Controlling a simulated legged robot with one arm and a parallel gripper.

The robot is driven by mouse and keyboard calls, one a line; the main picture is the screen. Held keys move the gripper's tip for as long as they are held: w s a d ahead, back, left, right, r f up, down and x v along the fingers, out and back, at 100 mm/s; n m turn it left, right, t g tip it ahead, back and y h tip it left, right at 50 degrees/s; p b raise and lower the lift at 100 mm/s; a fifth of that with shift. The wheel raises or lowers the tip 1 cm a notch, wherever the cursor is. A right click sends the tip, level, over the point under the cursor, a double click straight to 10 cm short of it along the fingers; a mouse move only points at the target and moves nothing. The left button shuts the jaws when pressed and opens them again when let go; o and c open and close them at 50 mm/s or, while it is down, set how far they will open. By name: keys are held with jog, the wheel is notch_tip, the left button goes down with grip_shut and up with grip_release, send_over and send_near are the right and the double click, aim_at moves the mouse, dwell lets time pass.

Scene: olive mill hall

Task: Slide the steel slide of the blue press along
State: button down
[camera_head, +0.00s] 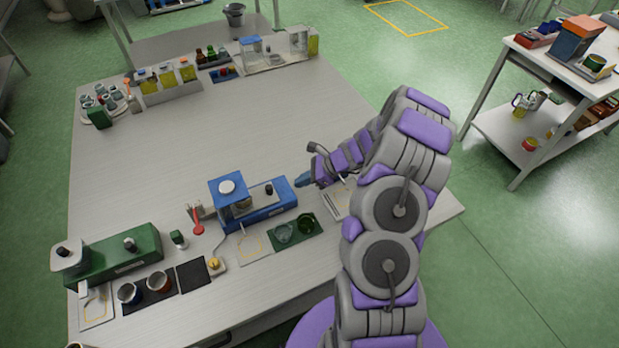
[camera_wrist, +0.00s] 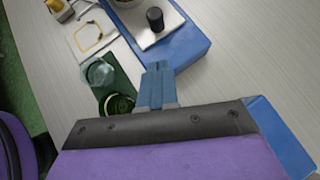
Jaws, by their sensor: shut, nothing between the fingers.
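The blue press (camera_head: 258,206) stands on the grey table, with a round white cap on its tall block at the left end. Its steel slide (camera_head: 255,195) lies on top of the low blue base, with a dark knob (camera_head: 269,188) standing up from it. In the wrist view the steel slide (camera_wrist: 138,25) and the knob (camera_wrist: 155,18) show at the top. My gripper (camera_head: 300,181) is just right of the press's right end. In the wrist view my gripper (camera_wrist: 157,68) is shut and empty, its blue fingertips close to the end of the blue base (camera_wrist: 185,45); I cannot tell whether they touch.
A green mat (camera_head: 296,233) with two glass cups lies in front of the press. A green press (camera_head: 110,257) stands at the left, with dark mats and cups before it. Bottles and trays (camera_head: 170,82) line the back. The table's middle is clear.

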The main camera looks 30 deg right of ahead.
aim_at(272, 198)
jog(key=x, duration=0.3)
jog(key=shift+a+f+b, duration=0.1)
jog(key=shift+f+b, duration=0.25)
jog(key=shift+f, duration=0.05)
jog(key=shift+w+a+r+b, duration=0.15)
jog(key=shift+w+a, duration=0.2)
jog(key=shift+a, duration=0.3)
jog(key=shift+w+a+f+b, duration=0.15)
jog(key=shift+w+a, duration=0.15)
jog(key=shift+a, duration=0.4)
jog(key=shift+w+a+r+b, duration=0.15)
jog(key=shift+w+a, duration=0.2)
jog(key=shift+a, duration=0.3)
jog(key=shift+d, duration=0.1)
jog(key=shift+a, duration=2)
jog(key=shift+d, duration=0.1)
jog(key=shift+s, duration=0.15)
